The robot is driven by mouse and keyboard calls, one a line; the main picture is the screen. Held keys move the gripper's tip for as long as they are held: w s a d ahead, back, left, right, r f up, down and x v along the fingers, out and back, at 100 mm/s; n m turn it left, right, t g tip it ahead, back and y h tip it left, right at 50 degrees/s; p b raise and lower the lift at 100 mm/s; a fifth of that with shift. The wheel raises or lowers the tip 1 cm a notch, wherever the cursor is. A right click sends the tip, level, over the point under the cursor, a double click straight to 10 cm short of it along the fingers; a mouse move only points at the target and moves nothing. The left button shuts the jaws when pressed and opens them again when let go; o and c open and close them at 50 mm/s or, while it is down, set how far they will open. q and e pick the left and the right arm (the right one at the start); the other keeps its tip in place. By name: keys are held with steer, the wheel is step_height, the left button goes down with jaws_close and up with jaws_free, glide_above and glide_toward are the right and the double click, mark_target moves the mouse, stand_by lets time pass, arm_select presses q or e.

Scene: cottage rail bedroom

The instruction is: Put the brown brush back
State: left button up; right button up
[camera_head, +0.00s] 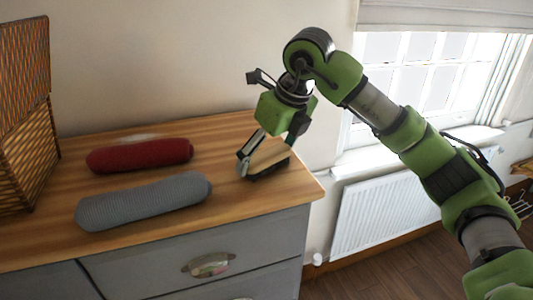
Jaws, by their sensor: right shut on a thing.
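The brown brush (268,158) is in the camera_head view near the right end of the wooden dresser top (230,215). It has a light brown body with a dark underside. My right gripper (265,150) is shut on it from above, with fingers at its sides. The brush is at or just above the wood; I cannot tell whether it touches. Part of it is hidden by the near finger. My left gripper is not in view.
A red roll (140,154) and a grey ribbed roll (145,200) lie left of the brush. A wicker basket (25,120) stands at the far left. The wall is behind, and the dresser's right edge is close to the brush. A radiator (380,205) sits below the window.

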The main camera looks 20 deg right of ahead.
steer(key=shift+f, duration=0.15)
steer(key=o, duration=0.9)
steer(key=shift+c, duration=0.2)
steer(key=shift+r, duration=0.35)
steer(key=b+v, duration=0.2)
steer(key=v, duration=0.9)
steer(key=shift+s+r, duration=0.2)
steer(key=shift+r, duration=0.15)
